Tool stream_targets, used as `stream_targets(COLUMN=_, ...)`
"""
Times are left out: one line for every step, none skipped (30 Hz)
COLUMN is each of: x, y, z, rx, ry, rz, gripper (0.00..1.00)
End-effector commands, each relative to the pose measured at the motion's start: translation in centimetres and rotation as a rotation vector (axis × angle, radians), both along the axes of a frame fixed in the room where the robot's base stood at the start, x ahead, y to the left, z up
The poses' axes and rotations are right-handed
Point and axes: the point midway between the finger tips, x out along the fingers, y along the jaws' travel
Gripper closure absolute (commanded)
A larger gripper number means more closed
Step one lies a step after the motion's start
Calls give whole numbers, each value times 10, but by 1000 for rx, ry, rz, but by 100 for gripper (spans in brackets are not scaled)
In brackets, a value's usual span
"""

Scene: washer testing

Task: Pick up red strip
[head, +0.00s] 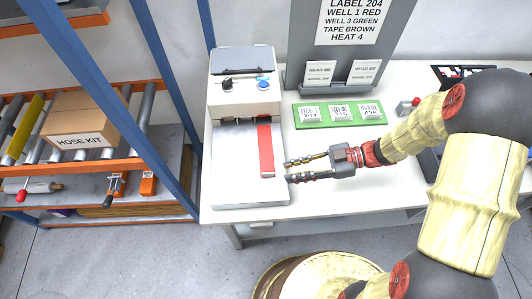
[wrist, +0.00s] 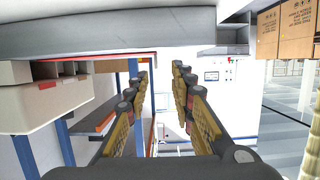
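The red strip (head: 266,152) lies lengthwise on the flat grey front plate of the white machine (head: 246,90), with a small pale end toward the plate's front edge. My gripper (head: 288,170) is to the right of the strip's near end, pointing left. Its two fingers are apart with nothing seen between them, and a small gap to the strip shows. In the wrist view, the fingers of my gripper (wrist: 162,75) are also spread and empty. A thin red edge near the top there may be the strip; I cannot tell surely.
A green tray (head: 300,123) with several white labelled pieces sits behind my gripper. A grey sign board (head: 298,45) stands at the back. A blue rack post (head: 150,115) is left of the table. The white tabletop (head: 330,200) in front is clear.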

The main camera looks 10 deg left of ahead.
Motion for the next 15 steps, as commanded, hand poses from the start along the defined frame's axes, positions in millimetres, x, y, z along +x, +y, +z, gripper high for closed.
stream_targets(x=-1, y=5, z=-3, rx=0, ry=-1, rz=1, gripper=76)
stream_targets(x=-1, y=8, z=-3, rx=0, ry=-2, rz=2, gripper=76)
stream_targets(x=-1, y=12, z=-4, rx=0, ry=-3, rz=2, gripper=76)
stream_targets(x=-2, y=15, z=-5, rx=0, ry=-4, rz=2, gripper=76)
stream_targets(x=-2, y=20, z=-6, rx=0, ry=-3, rz=3, gripper=76)
stream_targets(x=-2, y=26, z=-8, rx=0, ry=-4, rz=2, gripper=76)
stream_targets(x=-2, y=30, z=-9, rx=-1, ry=-4, rz=3, gripper=76)
stream_targets(x=-3, y=34, z=-9, rx=-1, ry=-4, rz=2, gripper=76)
stream_targets(x=-4, y=40, z=-10, rx=-1, ry=-3, rz=2, gripper=76)
stream_targets(x=-5, y=43, z=-11, rx=-1, ry=-3, rz=2, gripper=76)
stream_targets(x=-5, y=46, z=-12, rx=-1, ry=-3, rz=2, gripper=76)
stream_targets(x=-6, y=49, z=-13, rx=-1, ry=-4, rz=0, gripper=76)
stream_targets(x=-6, y=51, z=-13, rx=-1, ry=-4, rz=-1, gripper=76)
stream_targets(x=-6, y=52, z=-13, rx=-1, ry=-4, rz=-1, gripper=76)
stream_targets(x=-7, y=53, z=-13, rx=-1, ry=-4, rz=-1, gripper=76)
